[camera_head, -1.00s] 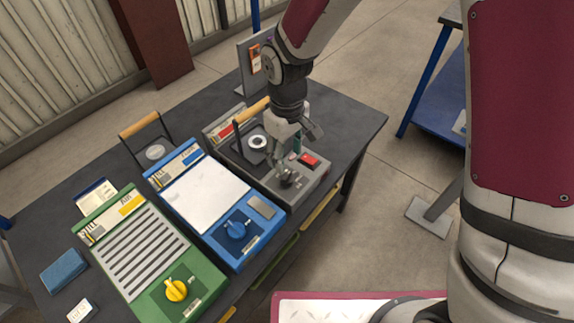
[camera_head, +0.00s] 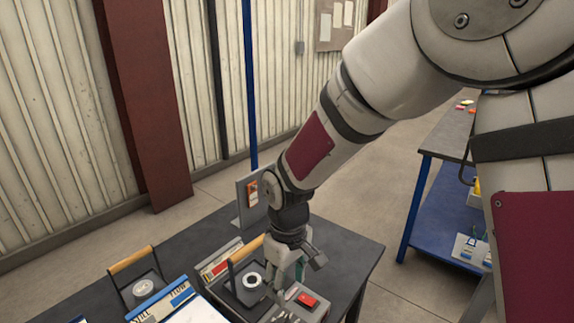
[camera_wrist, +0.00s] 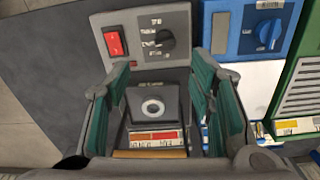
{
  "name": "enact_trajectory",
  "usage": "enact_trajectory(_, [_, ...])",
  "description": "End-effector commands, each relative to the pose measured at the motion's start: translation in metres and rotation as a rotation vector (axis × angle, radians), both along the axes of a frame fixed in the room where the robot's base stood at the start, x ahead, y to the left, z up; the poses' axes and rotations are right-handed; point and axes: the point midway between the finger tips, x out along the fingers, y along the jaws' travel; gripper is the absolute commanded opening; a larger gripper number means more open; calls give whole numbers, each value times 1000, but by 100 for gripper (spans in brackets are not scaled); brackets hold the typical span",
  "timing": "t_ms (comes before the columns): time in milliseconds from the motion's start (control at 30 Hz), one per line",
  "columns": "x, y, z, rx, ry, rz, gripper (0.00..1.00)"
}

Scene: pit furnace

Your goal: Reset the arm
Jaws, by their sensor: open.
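My arm reaches over the dark table, and my gripper (camera_head: 287,287) points down above the grey unit (camera_head: 316,302) with the red switch. In the wrist view my gripper (camera_wrist: 160,100) is open, its green-padded fingers apart with nothing between them.
A blue unit (camera_wrist: 240,40) and a green unit (camera_wrist: 303,85) stand beside the grey one. A wooden-handled stand (camera_head: 135,270) and an upright grey panel (camera_head: 243,200) are on the table. A blue bench (camera_head: 437,200) stands at right, with bare floor between.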

Motion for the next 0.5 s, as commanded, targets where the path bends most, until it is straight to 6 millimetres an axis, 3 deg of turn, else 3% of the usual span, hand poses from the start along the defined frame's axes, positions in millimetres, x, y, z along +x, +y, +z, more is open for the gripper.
enact_trajectory(267, [-31,-70,101,0,-107,-203,49])
enact_trajectory(500, [-85,-127,170,23,-192,-403,49])
